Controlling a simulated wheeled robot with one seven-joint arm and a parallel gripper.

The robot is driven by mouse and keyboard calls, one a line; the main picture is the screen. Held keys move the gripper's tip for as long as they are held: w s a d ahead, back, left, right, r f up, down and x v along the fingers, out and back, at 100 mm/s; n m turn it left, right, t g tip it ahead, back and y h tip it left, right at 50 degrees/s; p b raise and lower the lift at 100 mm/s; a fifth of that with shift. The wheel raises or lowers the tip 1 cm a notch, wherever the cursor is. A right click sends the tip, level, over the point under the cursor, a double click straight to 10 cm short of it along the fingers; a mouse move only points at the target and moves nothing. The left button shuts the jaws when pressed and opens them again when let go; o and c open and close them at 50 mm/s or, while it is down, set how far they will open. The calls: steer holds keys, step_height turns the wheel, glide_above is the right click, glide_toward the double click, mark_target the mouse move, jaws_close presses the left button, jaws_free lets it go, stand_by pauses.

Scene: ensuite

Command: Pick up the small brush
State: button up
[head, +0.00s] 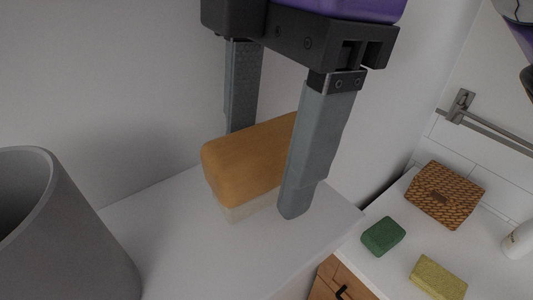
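The small brush (245,162) has a rounded orange-tan block on top and a pale bristle layer underneath. It is on the white ledge (180,235), bristles down, near the ledge's right end. My gripper (268,165) reaches down over it with its two grey fingers wide apart. One finger is on the far side of the brush, its tip hidden behind the block. The other is on the near side and covers the brush's right end. I cannot tell whether either finger touches the brush.
A grey tapered container (75,235) stands at left. At lower right, a white counter holds a woven brown box (445,194), a green sponge (383,236), a yellow sponge (438,277) and a white bottle (519,240). A metal rail (490,132) is on the wall.

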mark_target(269, 137)
jaws_close()
steer(key=shift+r+b, duration=0.15)
steer(key=shift+b, duration=0.2)
steer(key=shift+r, duration=0.35)
step_height(269, 137, up, 7)
steer(key=shift+s+d, duration=0.1)
steer(key=shift+s, duration=0.05)
steer(key=s+d+b, duration=0.3)
steer(key=s+d, duration=0.8)
steer(key=s, duration=0.5)
steer(key=shift+s+f, duration=0.15)
steer(key=shift+f, duration=0.05)
